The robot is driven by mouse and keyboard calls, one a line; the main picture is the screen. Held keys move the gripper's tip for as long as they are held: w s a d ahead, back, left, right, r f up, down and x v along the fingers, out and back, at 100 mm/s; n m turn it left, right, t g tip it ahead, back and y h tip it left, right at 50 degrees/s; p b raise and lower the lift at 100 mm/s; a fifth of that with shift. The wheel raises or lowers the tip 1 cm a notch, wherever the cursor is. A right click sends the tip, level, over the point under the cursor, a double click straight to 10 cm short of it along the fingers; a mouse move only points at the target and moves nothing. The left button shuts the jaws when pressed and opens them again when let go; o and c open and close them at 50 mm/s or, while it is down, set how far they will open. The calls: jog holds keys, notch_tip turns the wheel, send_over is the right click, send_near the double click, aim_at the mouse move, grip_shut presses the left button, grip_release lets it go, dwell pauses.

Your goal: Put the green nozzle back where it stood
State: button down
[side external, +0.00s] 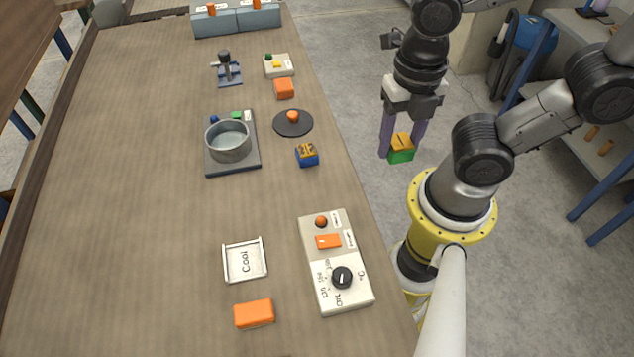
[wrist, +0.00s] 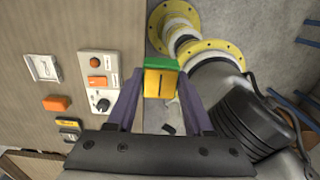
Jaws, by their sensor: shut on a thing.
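The green nozzle (side external: 401,155) is a small green block with an orange-yellow top that bears a dark slot. My gripper (side external: 401,144) is shut on it, one purple finger on each side. It hangs over the floor beyond the table's right edge, clear of the table. In the wrist view the nozzle (wrist: 161,82) sits between the two fingertips, its green edge at the top. A similar blue block (side external: 307,154) with yellow and dark marks on top stands on the table. I cannot tell from these frames which spot the green nozzle stood in.
The table's left side is clear.

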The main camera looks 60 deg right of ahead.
jog(key=w+a+f, duration=0.3)
jog(key=w+f, duration=0.1)
jog(key=w, duration=0.4)
send_over(317, 188)
notch_tip(317, 188, down, 6)
jog(key=shift+s+r, duration=0.1)
jog(key=shift+r, duration=0.1)
jog(key=shift+f, duration=1.6)
jog(key=shift+f, duration=0.15)
jog(key=shift+c, duration=1.4)
grip_release()
